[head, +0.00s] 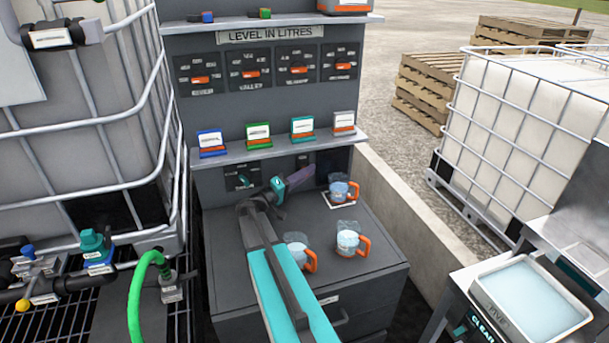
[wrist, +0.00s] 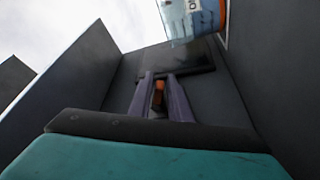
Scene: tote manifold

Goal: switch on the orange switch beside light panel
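My gripper (head: 298,179) reaches into the recess under the lower shelf of the grey cabinet (head: 228,192), above its counter. In the wrist view my gripper's two purple fingers (wrist: 160,76) stand apart. A small orange part (wrist: 158,90), which looks like the switch, shows between them. I cannot tell whether the fingers touch it. A dark flat panel (wrist: 190,57) is just beyond the fingertips; I cannot tell if it is the light panel. In the head view my gripper and arm hide the switch.
Jugs with orange handles stand on the counter: one at the back right (head: 339,191), one at right (head: 349,241), one beside my arm (head: 298,254). The lower shelf (head: 290,147) with several coloured label blocks is above my gripper. A low wall (head: 400,215) is at right.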

